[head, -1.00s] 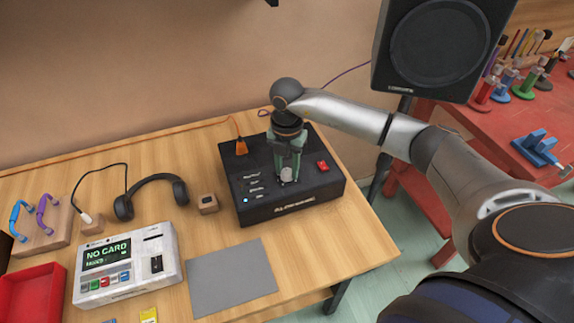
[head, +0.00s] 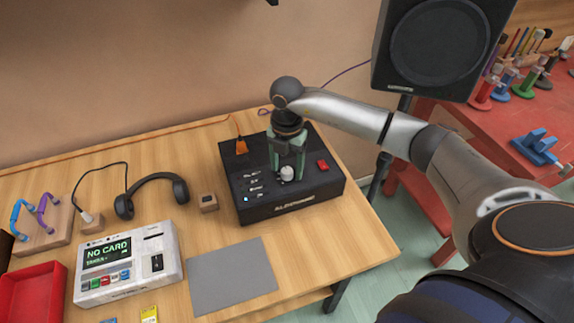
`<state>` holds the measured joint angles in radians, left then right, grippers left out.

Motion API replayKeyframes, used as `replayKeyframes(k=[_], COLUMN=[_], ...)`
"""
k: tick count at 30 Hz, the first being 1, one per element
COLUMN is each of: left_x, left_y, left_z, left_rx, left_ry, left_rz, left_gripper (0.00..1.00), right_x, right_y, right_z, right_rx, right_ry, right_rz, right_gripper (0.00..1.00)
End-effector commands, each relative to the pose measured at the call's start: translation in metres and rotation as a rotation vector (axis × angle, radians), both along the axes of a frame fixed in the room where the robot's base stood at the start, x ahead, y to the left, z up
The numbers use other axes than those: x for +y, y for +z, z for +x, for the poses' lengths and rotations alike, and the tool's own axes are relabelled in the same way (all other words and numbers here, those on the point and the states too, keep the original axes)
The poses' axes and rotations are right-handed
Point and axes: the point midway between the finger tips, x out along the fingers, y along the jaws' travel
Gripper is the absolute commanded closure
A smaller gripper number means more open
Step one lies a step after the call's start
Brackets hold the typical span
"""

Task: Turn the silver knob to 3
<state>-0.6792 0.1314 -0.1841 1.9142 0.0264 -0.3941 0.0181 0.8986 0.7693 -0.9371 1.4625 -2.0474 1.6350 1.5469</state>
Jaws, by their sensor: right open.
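The silver knob (head: 287,173) sits on top of the black box (head: 318,187), right of a column of small white markings. The number it points to is too small to read. My right gripper (head: 286,174) points down over the knob, with its fingertips on either side of it. The gripper is open, and I cannot tell whether the fingers touch the knob. My left gripper is not in view.
The box also has a red switch (head: 322,165), a blue light and an orange plug (head: 241,146). A grey mat (head: 230,278), headphones (head: 152,181), a card device (head: 128,270) and a red tray (head: 30,297) lie on the wooden table. A speaker (head: 436,45) stands behind right.

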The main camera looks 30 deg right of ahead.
Motion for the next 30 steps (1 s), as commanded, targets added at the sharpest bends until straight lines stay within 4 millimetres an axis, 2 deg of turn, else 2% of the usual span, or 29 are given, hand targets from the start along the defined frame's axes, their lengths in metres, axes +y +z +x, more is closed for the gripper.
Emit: replayKeyframes(k=[8, 11, 22, 27, 30], left_x=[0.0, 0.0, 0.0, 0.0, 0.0], left_y=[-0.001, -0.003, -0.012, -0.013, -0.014], left_z=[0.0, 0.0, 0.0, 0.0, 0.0], left_rx=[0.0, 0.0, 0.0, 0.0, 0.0], left_ry=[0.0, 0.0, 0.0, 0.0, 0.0], left_rz=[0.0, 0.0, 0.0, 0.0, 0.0], left_gripper=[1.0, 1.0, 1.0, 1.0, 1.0], right_x=[0.0, 0.0, 0.0, 0.0, 0.0], right_y=[0.006, 0.019, 0.097, 0.118, 0.124], right_z=[0.0, 0.001, 0.001, 0.0, 0.0], right_rx=[-0.001, -0.003, -0.004, -0.002, 0.0], right_ry=[0.0, 0.0, 0.0, 0.0, 0.0], right_rz=[0.001, 0.001, 0.0, 0.001, 0.0], right_gripper=[0.32, 0.32, 0.32, 0.32, 0.32])
